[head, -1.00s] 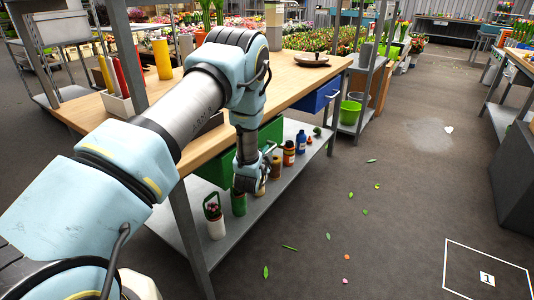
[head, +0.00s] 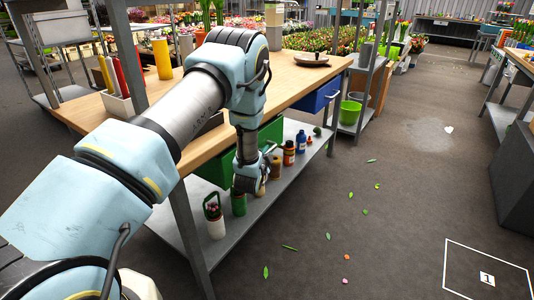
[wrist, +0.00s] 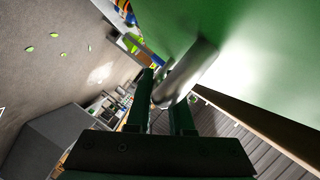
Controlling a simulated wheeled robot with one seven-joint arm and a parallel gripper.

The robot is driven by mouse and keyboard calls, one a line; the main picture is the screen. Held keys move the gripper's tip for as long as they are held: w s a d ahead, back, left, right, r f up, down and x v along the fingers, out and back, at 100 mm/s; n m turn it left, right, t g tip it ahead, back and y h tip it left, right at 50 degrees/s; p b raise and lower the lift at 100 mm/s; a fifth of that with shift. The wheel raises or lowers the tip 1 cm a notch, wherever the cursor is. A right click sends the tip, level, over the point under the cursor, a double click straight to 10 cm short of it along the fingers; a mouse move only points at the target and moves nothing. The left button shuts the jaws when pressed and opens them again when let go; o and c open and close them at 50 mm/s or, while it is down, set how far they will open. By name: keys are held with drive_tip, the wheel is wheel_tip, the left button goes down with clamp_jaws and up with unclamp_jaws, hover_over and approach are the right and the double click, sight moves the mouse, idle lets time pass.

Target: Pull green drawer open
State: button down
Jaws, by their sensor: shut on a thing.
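The green drawer (head: 271,132) is under the wooden top of the workbench, partly hidden behind my arm in the head view. Its green front (wrist: 245,50) fills the upper right of the wrist view. A metal bar handle (wrist: 188,72) stands out from that front. My gripper (wrist: 160,115) is shut on the handle, with one dark finger on each side of it. In the head view my wrist hangs down in front of the drawer, and the fingers are hidden there.
A blue drawer (head: 322,94) is farther along the bench. Several bottles, including an orange one (head: 289,153), stand on the lower shelf (head: 215,254) below. The floor (head: 400,220) to the right is open, with scattered leaves and petals.

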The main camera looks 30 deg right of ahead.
drive_tip(key=shift+s, duration=0.1)
drive_tip(key=s+d+b, duration=0.1)
drive_tip(key=s+d, duration=0.4)
drive_tip(key=s, duration=0.4)
drive_tip(key=s+d+b, duration=0.1)
drive_tip(key=s+d, duration=0.4)
drive_tip(key=s, duration=0.4)
drive_tip(key=shift+s+d+b, duration=0.2)
drive_tip(key=shift+s+b, duration=0.2)
drive_tip(key=c, duration=0.8)
unclamp_jaws()
drive_tip(key=v, duration=1)
drive_tip(key=shift+s+a+b, duration=0.2)
drive_tip(key=shift+a+b, duration=0.1)
drive_tip(key=shift+s+r, duration=0.1)
